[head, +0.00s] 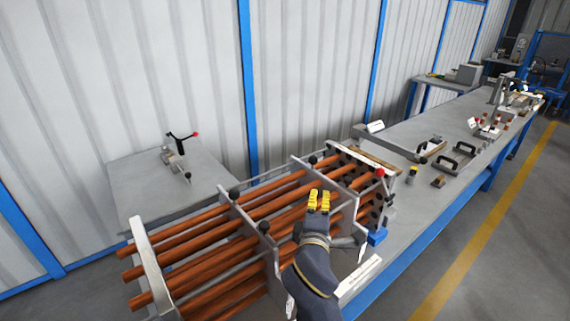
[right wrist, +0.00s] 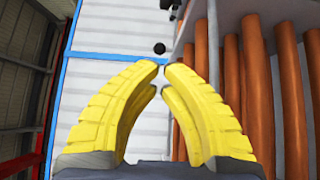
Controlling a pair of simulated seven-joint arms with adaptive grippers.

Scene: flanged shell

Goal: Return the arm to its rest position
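My right gripper (head: 319,200) has yellow fingers and is raised in front of the frame of copper-coloured tubes. In the right wrist view its fingertips (right wrist: 162,66) come together with almost no gap and nothing is held between them. My right arm comes up from the bottom of the head view. My left gripper is not in the head view. The copper tubes (head: 195,240) run through several grey upright plates (head: 250,228); the tubes (right wrist: 290,95) also show to the right of the fingers in the right wrist view.
A long grey bench (head: 405,205) runs to the far right with black-handled fixtures (head: 464,157). A grey side table (head: 135,185) with a clamp (head: 174,160) stands at the left. A small blue block (head: 377,236) lies by the rack's end plate. A corrugated wall (head: 200,80) stands behind.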

